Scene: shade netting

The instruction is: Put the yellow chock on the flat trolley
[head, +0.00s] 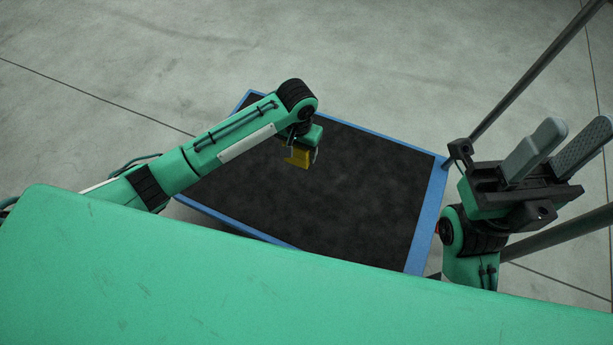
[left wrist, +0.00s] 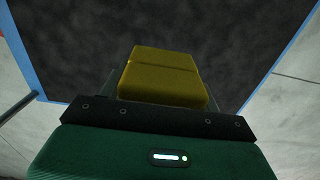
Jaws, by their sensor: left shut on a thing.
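The yellow chock (head: 298,158) is held in my left gripper (head: 302,153), over the left part of the flat trolley. In the left wrist view the chock (left wrist: 162,75) sits between the jaws with the dark deck behind it. I cannot tell the exact gap between chock and deck. The flat trolley (head: 370,190) has a dark deck with a blue rim, and its near edge is partly hidden by my green body. My right gripper (head: 577,130) is at the right, beyond the trolley's right edge, with its two grey fingers apart and nothing between them.
Dark bars rise at the trolley's right side, an upper one (head: 530,73) and a lower one (head: 562,233), close to my right arm. The visible deck is bare, with free room at its middle and right. Grey concrete floor (head: 150,70) lies around it.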

